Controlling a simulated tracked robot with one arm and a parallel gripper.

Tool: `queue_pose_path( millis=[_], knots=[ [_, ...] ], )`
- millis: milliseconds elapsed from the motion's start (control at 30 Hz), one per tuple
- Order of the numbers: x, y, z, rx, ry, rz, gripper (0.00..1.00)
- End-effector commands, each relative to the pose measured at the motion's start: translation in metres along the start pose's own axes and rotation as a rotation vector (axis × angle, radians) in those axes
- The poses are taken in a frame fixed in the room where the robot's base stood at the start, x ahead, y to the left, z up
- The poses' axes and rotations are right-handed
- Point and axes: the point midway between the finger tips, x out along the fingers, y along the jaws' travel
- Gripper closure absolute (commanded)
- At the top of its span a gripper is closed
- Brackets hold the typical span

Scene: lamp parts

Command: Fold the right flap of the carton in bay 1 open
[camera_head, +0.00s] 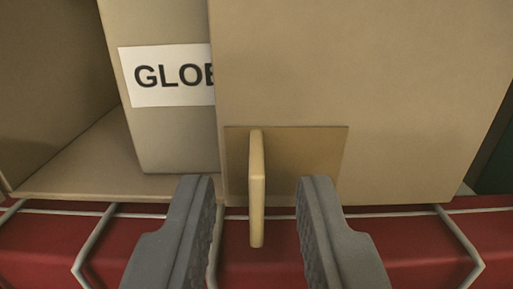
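The carton (80,180) is tan and its left side stands open. Its right flap (370,80) covers the right half of the front. A darker square plate (310,160) sits low on the flap, with a pale upright tab (257,190) standing out from it. My gripper (256,190) is open, with one grey finger on each side of the tab and a gap to it on both sides. Inside the carton stands a box with a white label (170,76) reading "GLOB"; the flap hides the rest of the label.
Under the carton is a red surface (60,250) with pale wire bars across it. A dark green area (498,160) shows at the right edge. The carton's left inner wall (45,70) is visible and the floor beside the inner box is bare.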

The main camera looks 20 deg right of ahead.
Motion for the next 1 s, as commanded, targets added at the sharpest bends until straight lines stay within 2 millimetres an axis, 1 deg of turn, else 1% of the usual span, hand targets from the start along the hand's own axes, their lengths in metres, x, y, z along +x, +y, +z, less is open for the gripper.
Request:
queue_pose_path(
  millis=[100, 200, 467, 500, 567, 600, 1000],
  knots=[
    [0.0082, 0.0007, -0.0003, 0.000, 0.001, 0.003, 0.74],
    [0.0112, 0.0008, 0.0001, 0.000, 0.001, 0.003, 0.74],
    [0.0116, 0.0004, 0.0003, 0.000, 0.000, 0.001, 0.74],
    [0.0116, 0.0004, 0.0004, 0.000, 0.000, 0.001, 0.79],
    [0.0115, 0.0004, 0.0004, 0.000, 0.000, 0.001, 0.96],
    [0.0115, 0.0003, 0.0004, 0.000, 0.000, 0.001, 1.00],
    [0.0114, 0.0003, 0.0004, 0.000, 0.000, 0.001, 1.00]
  ],
)
